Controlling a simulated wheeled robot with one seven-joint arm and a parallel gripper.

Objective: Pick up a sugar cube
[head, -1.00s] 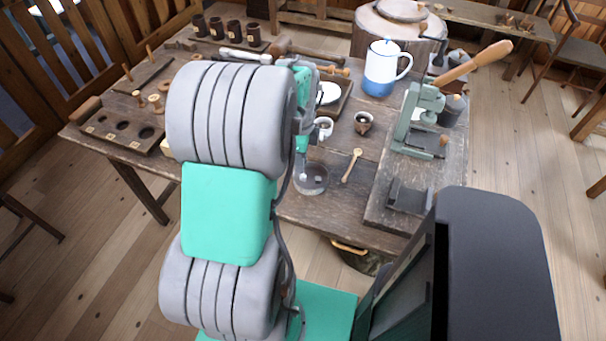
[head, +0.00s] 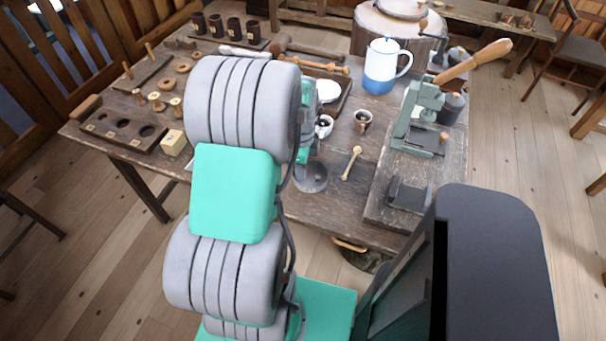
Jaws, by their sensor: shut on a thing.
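A small round glass bowl (head: 311,187) stands near the front edge of the wooden table, just right of my arm. The dark grey end of my gripper (head: 310,168) reaches down into or right over the bowl, partly behind my arm. The gripper is shut on a sugar cube, but its fingertips and the held cube are too small and covered to make out. The other cubes in the bowl cannot be made out clearly.
Close by are a cup (head: 324,126), a second small cup (head: 362,120) and a wooden spoon (head: 351,163). A blue and white pot (head: 381,66) stands behind. A green lever press (head: 418,120) is on the right. A pale block (head: 174,142) sits left of my arm.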

